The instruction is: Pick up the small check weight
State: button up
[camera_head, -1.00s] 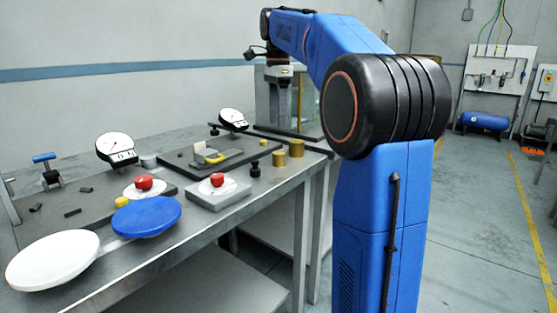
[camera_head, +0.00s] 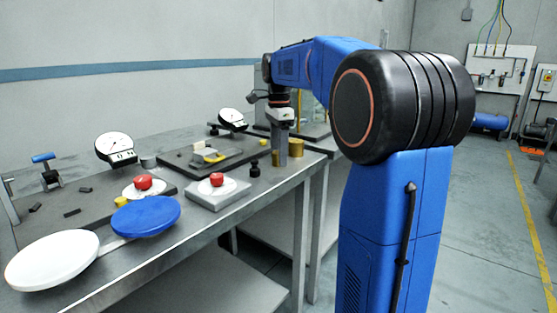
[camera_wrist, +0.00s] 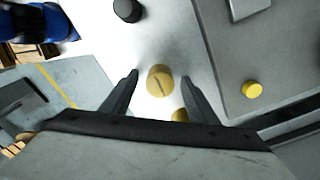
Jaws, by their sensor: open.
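A small brass check weight (camera_wrist: 160,82), round with a slot across its top, stands on the bench between the fingertips of my gripper (camera_wrist: 160,79) in the wrist view. My fingers are open, one on each side of it, with gaps showing. In the head view my gripper (camera_head: 281,158) points down over the bench's right end and mostly hides this weight. A second, larger brass weight (camera_head: 296,147) stands just behind to the right. It also shows in the wrist view (camera_wrist: 180,115), partly hidden by my gripper's body.
A black knob-like piece (camera_wrist: 128,10) stands near the weights. A dark plate (camera_head: 235,160) with a gauge (camera_head: 232,119) lies to the left. A grey block with a red knob (camera_head: 217,180), a blue disc (camera_head: 146,216) and a white disc (camera_head: 52,260) are nearer the front.

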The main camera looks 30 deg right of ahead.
jog(key=shift+f, duration=0.15)
grip_shut()
